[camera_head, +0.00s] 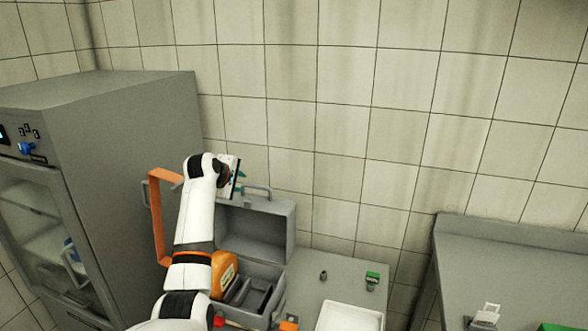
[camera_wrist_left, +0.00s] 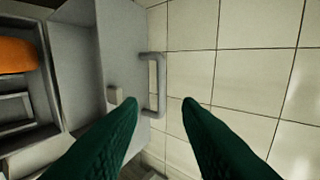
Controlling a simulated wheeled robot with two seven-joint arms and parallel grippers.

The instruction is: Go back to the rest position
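My left arm reaches up from the bottom of the head view, and my left gripper (camera_head: 241,172) is at its end above the raised lid of the grey toolbox (camera_head: 276,235). In the left wrist view the two green fingers (camera_wrist_left: 163,104) stand wide apart with nothing between them. The lid's handle (camera_wrist_left: 158,85) is seen beyond the gap between the fingers. My right gripper does not show.
An orange tool (camera_head: 224,272) is at the open toolbox. An orange frame (camera_head: 158,225) stands behind my left arm, near the grey cabinet (camera_head: 130,150). A white tray (camera_head: 350,316), a small dark item (camera_head: 323,274) and a green item (camera_head: 372,280) are right of the toolbox.

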